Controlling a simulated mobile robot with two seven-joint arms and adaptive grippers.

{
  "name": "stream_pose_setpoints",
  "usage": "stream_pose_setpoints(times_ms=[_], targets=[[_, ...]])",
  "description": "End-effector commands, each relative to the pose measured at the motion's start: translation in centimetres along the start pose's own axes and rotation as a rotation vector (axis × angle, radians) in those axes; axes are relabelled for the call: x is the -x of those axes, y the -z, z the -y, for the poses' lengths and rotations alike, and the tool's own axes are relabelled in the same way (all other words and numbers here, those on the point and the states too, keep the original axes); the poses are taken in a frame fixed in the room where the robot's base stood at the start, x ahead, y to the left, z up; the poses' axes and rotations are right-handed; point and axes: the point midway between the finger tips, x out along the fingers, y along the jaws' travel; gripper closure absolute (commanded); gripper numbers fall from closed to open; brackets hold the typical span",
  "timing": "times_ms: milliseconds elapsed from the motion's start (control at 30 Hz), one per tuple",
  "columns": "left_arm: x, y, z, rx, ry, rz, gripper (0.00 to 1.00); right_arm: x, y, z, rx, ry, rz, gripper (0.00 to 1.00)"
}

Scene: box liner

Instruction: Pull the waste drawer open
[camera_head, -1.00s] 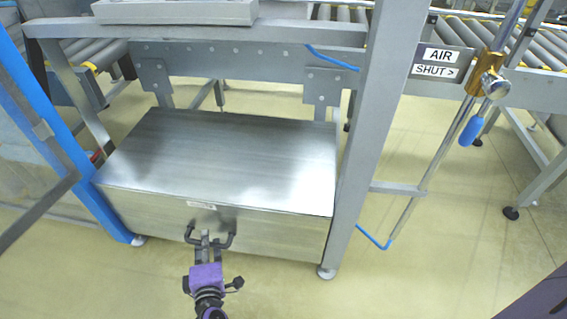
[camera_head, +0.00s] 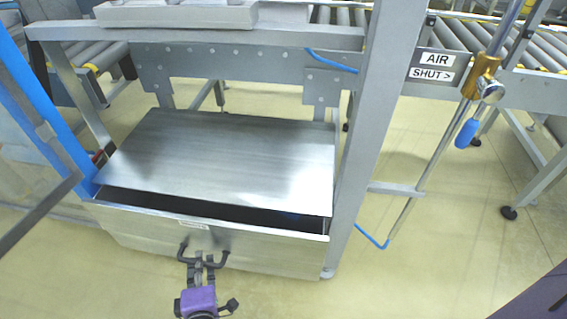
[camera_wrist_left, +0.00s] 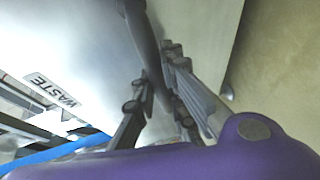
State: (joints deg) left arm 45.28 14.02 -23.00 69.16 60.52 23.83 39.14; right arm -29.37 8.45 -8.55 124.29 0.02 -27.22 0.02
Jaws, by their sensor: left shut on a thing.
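The waste drawer (camera_head: 270,248) is a grey metal drawer under a metal top (camera_head: 225,155). It stands a little way out, with a dark gap between its front and the top. Its dark bar handle (camera_head: 221,262) is on the front, below a small label. My left gripper (camera_head: 198,262) is shut on the handle; in the left wrist view its fingers (camera_wrist_left: 155,95) close around the dark handle bar (camera_wrist_left: 143,35). The WASTE label (camera_wrist_left: 52,90) shows on the drawer front there. The drawer's inside is mostly hidden in shadow. My right gripper is not in view.
A grey frame post (camera_head: 365,130) stands right of the drawer and a blue post (camera_head: 65,125) left of it. The floor (camera_head: 430,270) at the front right is clear.

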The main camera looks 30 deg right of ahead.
Motion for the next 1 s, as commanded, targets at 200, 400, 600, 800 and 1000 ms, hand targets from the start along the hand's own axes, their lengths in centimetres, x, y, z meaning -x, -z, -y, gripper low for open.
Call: stream_pose_setpoints(times_ms=[200, 400, 600, 800, 1000], targets=[[5.8, 2.4, 1.2, -0.008, 0.001, 0.000, 1.00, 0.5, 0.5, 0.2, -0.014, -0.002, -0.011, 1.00], [10.8, 4.5, 2.3, -0.008, 0.001, 0.001, 1.00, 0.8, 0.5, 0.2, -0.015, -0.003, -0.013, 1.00], [15.2, 6.2, 3.2, -0.009, 0.000, 0.002, 1.00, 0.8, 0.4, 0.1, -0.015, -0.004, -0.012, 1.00], [18.4, 7.5, 3.9, -0.007, -0.002, 0.002, 1.00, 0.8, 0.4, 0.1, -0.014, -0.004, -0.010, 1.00], [20.1, 8.2, 4.2, -0.006, -0.004, 0.002, 1.00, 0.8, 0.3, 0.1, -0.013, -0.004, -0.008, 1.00]])
